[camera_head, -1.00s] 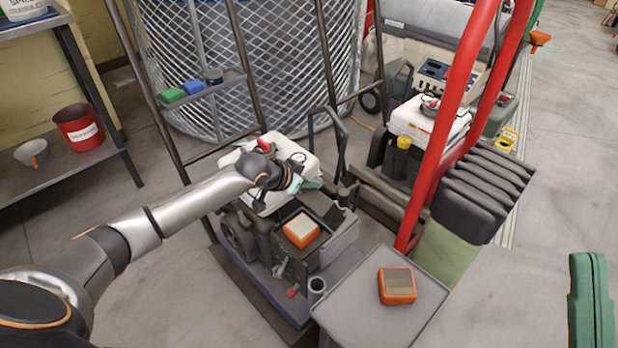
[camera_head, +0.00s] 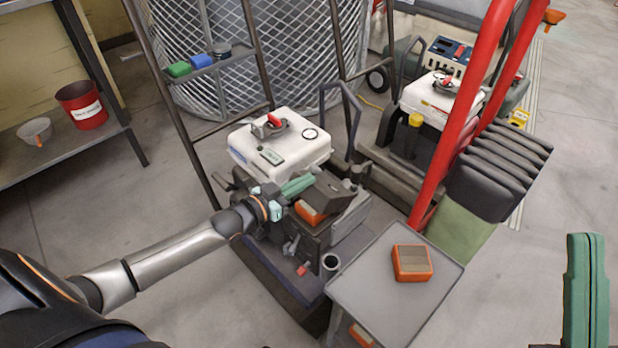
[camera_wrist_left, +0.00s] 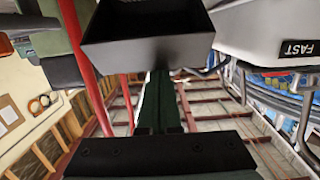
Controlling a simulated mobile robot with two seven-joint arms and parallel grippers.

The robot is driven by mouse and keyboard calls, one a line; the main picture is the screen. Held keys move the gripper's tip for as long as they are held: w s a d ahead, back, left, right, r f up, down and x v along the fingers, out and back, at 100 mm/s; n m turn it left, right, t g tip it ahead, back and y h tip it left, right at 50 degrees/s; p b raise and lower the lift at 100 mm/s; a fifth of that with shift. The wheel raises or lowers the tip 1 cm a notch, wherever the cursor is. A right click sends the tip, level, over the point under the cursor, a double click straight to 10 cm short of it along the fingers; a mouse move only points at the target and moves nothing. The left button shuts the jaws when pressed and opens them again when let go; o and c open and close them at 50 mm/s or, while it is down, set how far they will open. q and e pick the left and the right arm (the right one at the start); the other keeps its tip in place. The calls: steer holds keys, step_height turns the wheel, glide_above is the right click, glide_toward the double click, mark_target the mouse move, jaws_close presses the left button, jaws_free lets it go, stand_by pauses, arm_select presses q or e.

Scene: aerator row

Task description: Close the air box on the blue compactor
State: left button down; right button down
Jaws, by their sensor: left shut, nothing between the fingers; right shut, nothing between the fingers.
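The blue compactor (camera_head: 262,280) has a blue base and a white tank on top. Its air box holds an orange filter (camera_head: 309,214), of which only part shows. The dark grey air box lid (camera_head: 328,197) is tilted over the filter, partly open. My left gripper (camera_head: 308,182) is shut and empty, with its green fingers beside the lid's upper left edge; I cannot tell whether they touch. In the left wrist view the lid (camera_wrist_left: 145,42) is just beyond the fingertips (camera_wrist_left: 158,75). My right gripper (camera_head: 586,240) is shut and empty at the lower right, away from the machine.
A grey side table (camera_head: 365,295) in front carries another orange filter (camera_head: 412,262). A second machine (camera_head: 440,105) stands behind, past a red upright frame (camera_head: 462,120). A dark handle bar (camera_head: 345,110) rises behind the tank. Open floor lies at the right.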

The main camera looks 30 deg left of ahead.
mark_target(301, 196)
arm_select(q)
steer(key=shift+s+a+f+t, duration=0.1)
steer(key=shift+s+f+t, duration=0.2)
steer(key=shift+f+t, duration=0.2)
steer(key=s+f, duration=0.1)
steer(key=s+a+f+b, duration=0.1)
steer(key=s+f, duration=0.1)
steer(key=shift+s+a+f, duration=0.1)
steer(key=shift+f, duration=0.2)
steer(key=shift+s+a+f+b, duration=0.1)
steer(key=shift+s+f+b, duration=0.15)
steer(key=shift+f, duration=0.4)
steer(key=shift+s+a+f+b, duration=0.1)
steer(key=shift+s+f, duration=0.25)
steer(key=shift+f, duration=0.3)
